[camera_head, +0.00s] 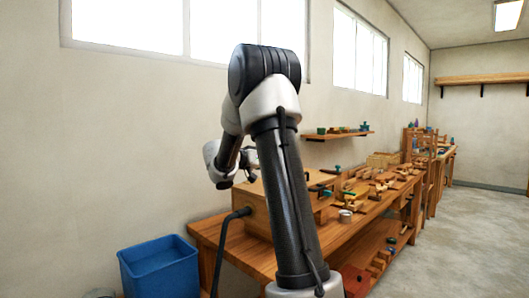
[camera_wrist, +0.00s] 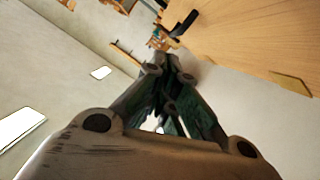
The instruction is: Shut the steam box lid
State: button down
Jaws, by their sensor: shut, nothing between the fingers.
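The steam box (camera_head: 257,212) is a long wooden box on the workbench, with a dark hose running into its near end. My arm hides its middle. Its top looks flat or nearly flat, but I cannot tell whether the lid is fully down. In the wrist view a broad wooden panel (camera_wrist: 245,40), likely the lid or box top, fills the upper right, with a dark handle (camera_wrist: 184,24) near its left edge. My gripper (camera_wrist: 166,66) is shut and empty, pointing past the panel's left side. In the head view it is partly hidden near the box's back left edge.
The workbench (camera_head: 350,232) holds a metal can (camera_head: 345,216) and several clamps and wooden tools to the right of the box. A blue bin (camera_head: 158,268) stands on the floor at the left. A wall shelf (camera_head: 338,136) is behind. The floor at right is clear.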

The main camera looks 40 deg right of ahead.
jog(key=s+f, duration=0.1)
jog(key=f, duration=0.1)
jog(key=s+f, duration=0.1)
jog(key=f, duration=0.2)
jog(key=s+f, duration=0.1)
jog(key=f, duration=0.1)
jog(key=shift+d+f, duration=0.15)
jog(key=shift+s+f, duration=0.25)
jog(key=shift+f, duration=0.5)
jog(key=shift+f, duration=0.1)
